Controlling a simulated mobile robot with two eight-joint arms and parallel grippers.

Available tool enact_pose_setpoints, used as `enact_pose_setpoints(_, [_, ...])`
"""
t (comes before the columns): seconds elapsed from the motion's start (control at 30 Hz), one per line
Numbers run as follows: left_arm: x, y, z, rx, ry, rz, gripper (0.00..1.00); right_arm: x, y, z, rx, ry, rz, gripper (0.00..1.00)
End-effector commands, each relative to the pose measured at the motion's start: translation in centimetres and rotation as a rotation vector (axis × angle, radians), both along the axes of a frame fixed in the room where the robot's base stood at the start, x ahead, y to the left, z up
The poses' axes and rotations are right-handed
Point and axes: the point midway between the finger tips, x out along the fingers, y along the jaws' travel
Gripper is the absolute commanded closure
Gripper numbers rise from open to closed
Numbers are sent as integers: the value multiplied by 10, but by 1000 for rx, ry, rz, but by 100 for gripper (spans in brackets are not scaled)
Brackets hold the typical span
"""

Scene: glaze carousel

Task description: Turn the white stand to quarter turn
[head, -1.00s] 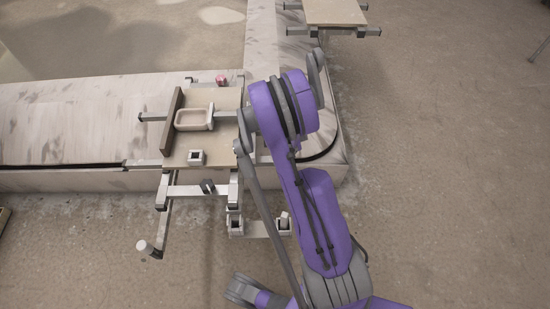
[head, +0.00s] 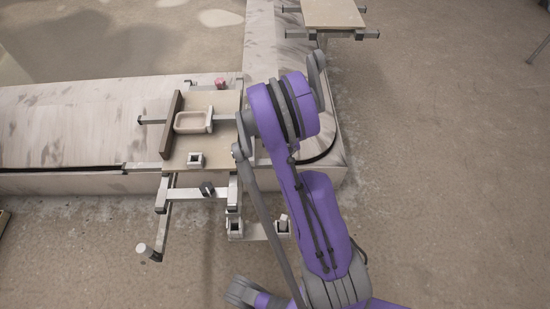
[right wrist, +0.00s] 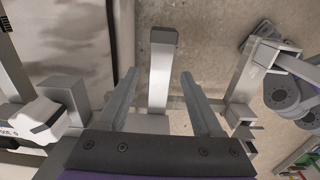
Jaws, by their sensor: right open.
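A pale metal stand (head: 178,194) with crossing rails juts from the low wall toward me. A beige board (head: 215,150) sits on top of it. I cannot tell for sure that this is the white stand. In the right wrist view, my right gripper (right wrist: 158,76) is open. Its two grey fingers lie on either side of a pale upright bar (right wrist: 161,50), with gaps visible on both sides. The bar's lower part is partly hidden by the gripper body. My left gripper is not in view.
A pink object (head: 221,84) is behind. Another board (head: 333,13) is at the back. Floor at right is clear.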

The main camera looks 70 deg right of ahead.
Motion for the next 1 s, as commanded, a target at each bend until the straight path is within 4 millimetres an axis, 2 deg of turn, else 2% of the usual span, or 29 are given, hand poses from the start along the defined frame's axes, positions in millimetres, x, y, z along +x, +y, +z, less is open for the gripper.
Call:
enact_pose_setpoints(0.03, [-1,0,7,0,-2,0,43,0,0,13,0,-1,0,32])
enact_pose_setpoints(0.2, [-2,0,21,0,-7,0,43,-1,0,50,-1,-1,-1,32])
enact_pose_setpoints(0.4, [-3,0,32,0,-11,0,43,0,0,81,0,-1,-1,32])
enact_pose_setpoints(0.6, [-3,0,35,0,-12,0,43,0,0,93,0,-1,0,32])
enact_pose_setpoints(1.0, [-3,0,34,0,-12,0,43,0,0,93,0,0,0,32])
